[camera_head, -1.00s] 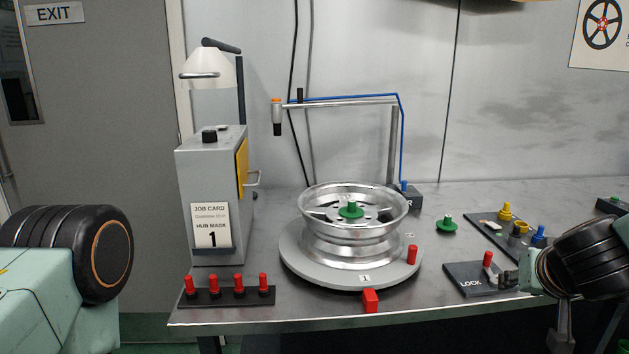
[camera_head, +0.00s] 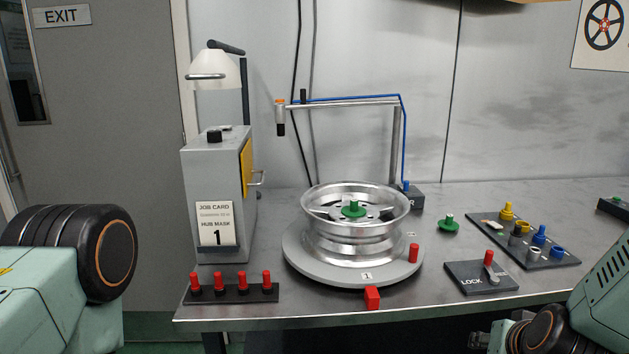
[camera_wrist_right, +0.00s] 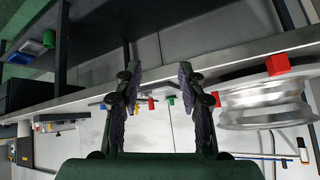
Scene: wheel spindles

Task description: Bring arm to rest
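My right arm (camera_head: 590,320) comes in at the lower right of the head view, below the bench's front edge. In the right wrist view my right gripper (camera_wrist_right: 156,74) has its two dark fingers apart, with nothing between them. Of my left arm (camera_head: 70,265) only a link and a joint show at the left of the head view; its gripper is out of view. The lock block (camera_head: 462,280) sits on the bench with its red-capped lever (camera_head: 488,258) up, clear of the gripper.
A silver wheel (camera_head: 355,245) lies on a round turntable (camera_head: 300,258), with a green knob (camera_head: 353,208) at its hub. A red block (camera_head: 372,297) sits at the front edge. Red pegs (camera_head: 231,289) stand in a rack. A tray (camera_head: 560,263) holds coloured pieces. A lamp box (camera_head: 205,170) stands left.

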